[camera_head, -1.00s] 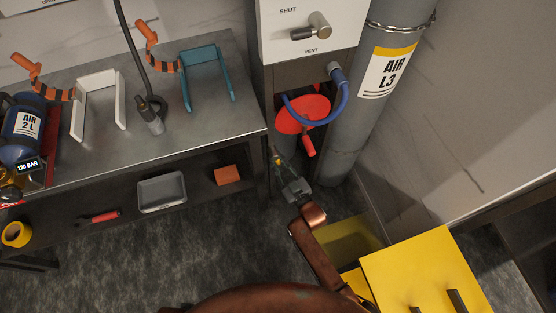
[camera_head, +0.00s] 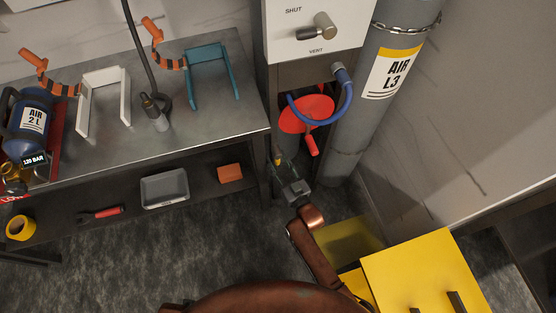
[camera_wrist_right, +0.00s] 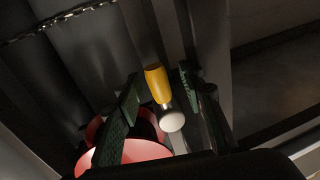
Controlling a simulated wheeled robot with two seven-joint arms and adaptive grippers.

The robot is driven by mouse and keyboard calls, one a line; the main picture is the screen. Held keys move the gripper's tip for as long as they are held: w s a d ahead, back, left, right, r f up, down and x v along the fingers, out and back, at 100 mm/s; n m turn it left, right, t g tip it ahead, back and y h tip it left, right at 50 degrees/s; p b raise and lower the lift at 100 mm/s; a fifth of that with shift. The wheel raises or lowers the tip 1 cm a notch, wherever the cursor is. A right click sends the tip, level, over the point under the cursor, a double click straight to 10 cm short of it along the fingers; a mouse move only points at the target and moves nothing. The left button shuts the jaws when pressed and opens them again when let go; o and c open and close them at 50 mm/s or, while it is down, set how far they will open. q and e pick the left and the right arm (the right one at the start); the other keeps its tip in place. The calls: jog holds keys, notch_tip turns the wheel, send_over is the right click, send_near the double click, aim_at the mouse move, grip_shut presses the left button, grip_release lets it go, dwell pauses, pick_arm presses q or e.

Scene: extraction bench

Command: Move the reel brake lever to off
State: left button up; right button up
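The hose reel (camera_head: 303,112) is a red disc with a red handle, under the white panel, with a blue hose looped in front of it. My right gripper (camera_head: 281,165) reaches up from below, just under and left of the reel. In the right wrist view a yellow grip with a pale round end, apparently the brake lever (camera_wrist_right: 156,84), lies between my right gripper's fingers (camera_wrist_right: 161,80). The fingers are apart, with gaps visible beside the lever. The lever's mounting and setting cannot be made out. My left gripper is not in view.
A grey AIR L3 cylinder (camera_head: 358,125) stands close right of the reel. The metal bench (camera_head: 210,128) and its leg are close on the left. A yellow box (camera_head: 415,270) is at the lower right. Dark floor (camera_head: 190,245) lies clear in front of the bench.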

jog(key=v, duration=1.2)
jog(key=shift+d, duration=0.1)
